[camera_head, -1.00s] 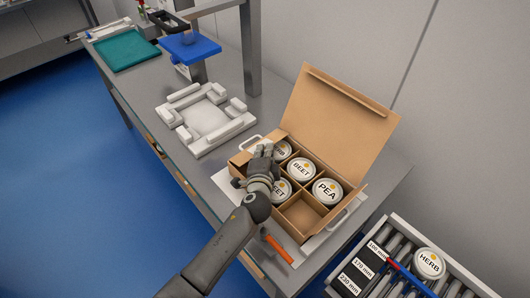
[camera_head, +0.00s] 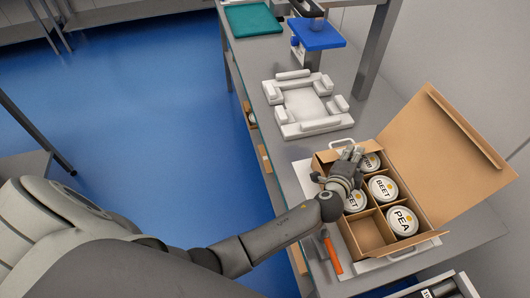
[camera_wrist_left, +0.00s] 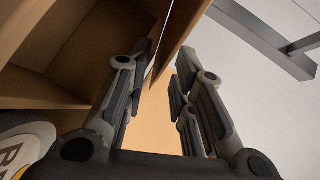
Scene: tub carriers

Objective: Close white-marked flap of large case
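The large case (camera_head: 366,232) is an open cardboard box with dividers on the bench. Its big lid (camera_head: 445,165) stands open on the right. BEET (camera_head: 383,188) and PEA (camera_head: 402,221) tubs sit inside, with other tubs partly hidden by my gripper; the near compartment is empty. My left gripper (camera_head: 350,158) is at the case's far left side. In the left wrist view its fingers (camera_wrist_left: 160,90) are apart, with a cardboard panel (camera_wrist_left: 158,115) showing between them; contact cannot be told. A thin white line shows there, but no clear white-marked flap. My right gripper is out of view.
A white fixture (camera_head: 305,104) lies beyond the case, with a blue platform (camera_head: 317,34) and green mat (camera_head: 252,19) further back. An orange-handled tool (camera_head: 332,255) lies by the case's near left side. A rack (camera_head: 440,288) stands at the lower right.

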